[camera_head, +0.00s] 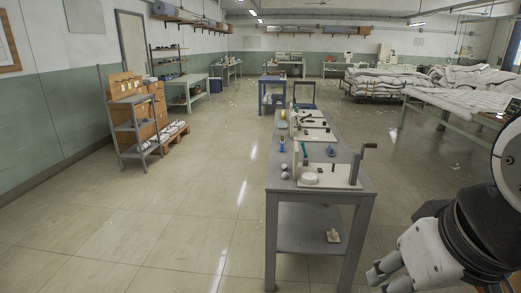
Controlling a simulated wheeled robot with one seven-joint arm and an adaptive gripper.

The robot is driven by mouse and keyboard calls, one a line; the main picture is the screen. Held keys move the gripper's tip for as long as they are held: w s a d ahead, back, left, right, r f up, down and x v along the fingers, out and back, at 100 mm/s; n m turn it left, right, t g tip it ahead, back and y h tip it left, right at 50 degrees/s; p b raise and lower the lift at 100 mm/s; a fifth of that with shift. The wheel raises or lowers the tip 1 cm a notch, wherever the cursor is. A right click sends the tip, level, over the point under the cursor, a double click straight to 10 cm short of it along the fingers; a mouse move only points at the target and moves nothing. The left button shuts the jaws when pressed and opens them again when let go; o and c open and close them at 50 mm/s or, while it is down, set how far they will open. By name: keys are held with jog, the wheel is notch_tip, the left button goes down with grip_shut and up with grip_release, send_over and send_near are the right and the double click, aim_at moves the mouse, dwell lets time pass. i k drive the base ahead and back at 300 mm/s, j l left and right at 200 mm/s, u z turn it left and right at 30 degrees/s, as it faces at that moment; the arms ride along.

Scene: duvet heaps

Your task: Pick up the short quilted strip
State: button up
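I cannot pick out a short quilted strip for certain in the head view. White quilted material (470,98) lies spread over a table at the right, with more white duvet heaps behind it. My gripper (377,277) shows at the bottom right, low beside the near right corner of the grey workbench. It is apart from the quilted material. Its fingers are small and partly cut off by the frame edge, so I cannot tell whether they are open or shut. No held thing shows.
A long grey workbench (283,190) with boards, tools and small parts stands in the middle. A blue cart (272,84) stands farther back. The tiled floor left of the workbench is clear.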

aim_at(331, 150)
jog(key=i+l+z, duration=0.1)
jog(key=i, duration=0.3)
jog(key=i+l+z, duration=0.1)
jog(key=i+l, duration=0.2)
jog(key=i, duration=0.15)
jog(key=i+l+z, duration=0.1)
jog(key=i, duration=0.35)
jog(key=i+l, duration=0.1)
jog(key=i, duration=1.4)
